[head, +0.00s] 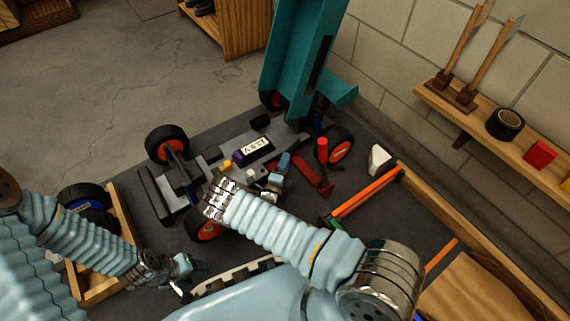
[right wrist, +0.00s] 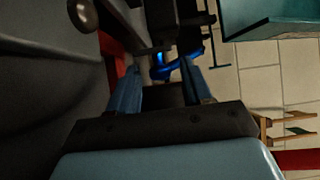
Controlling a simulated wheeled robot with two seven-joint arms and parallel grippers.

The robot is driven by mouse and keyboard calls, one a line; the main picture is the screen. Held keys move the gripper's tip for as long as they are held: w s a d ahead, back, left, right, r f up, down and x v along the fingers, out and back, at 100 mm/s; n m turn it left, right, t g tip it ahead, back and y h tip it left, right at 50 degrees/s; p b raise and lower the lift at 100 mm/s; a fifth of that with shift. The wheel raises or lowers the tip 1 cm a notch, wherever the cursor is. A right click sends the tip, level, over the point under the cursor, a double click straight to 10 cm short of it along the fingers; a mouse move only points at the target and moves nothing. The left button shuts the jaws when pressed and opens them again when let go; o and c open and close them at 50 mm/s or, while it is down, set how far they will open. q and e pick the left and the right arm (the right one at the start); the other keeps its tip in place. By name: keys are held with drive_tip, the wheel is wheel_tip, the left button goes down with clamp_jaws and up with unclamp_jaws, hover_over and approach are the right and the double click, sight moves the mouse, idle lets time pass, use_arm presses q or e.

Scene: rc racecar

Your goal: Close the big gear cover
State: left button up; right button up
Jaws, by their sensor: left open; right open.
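The racecar chassis (head: 215,158) sits on the dark workbench with its wheels showing and its teal body shell (head: 300,55) standing raised at the far end. I cannot clearly make out the big gear cover; the right arm hides part of the chassis. My right gripper (head: 277,178) is over the chassis's near right side, beside a red part (head: 314,176). In the right wrist view its two fingers (right wrist: 162,82) are apart, with dark parts and a blue glow beyond them. My left gripper (head: 186,274) is open and empty, low at the left, away from the chassis.
A wooden tray (head: 124,222) with spare wheels (head: 86,208) is at the left. Orange bars (head: 365,196) and a white bottle-like item (head: 379,160) lie at the right. A wall shelf (head: 480,115) holds hammers and tape. Bare floor lies beyond the bench.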

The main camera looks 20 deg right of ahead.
use_arm(q)
drive_tip(key=shift+r+p, duration=0.6)
use_arm(e)
drive_tip(key=v, duration=0.7)
drive_tip(key=shift+s+a, duration=0.1)
drive_tip(key=shift+s, duration=0.05)
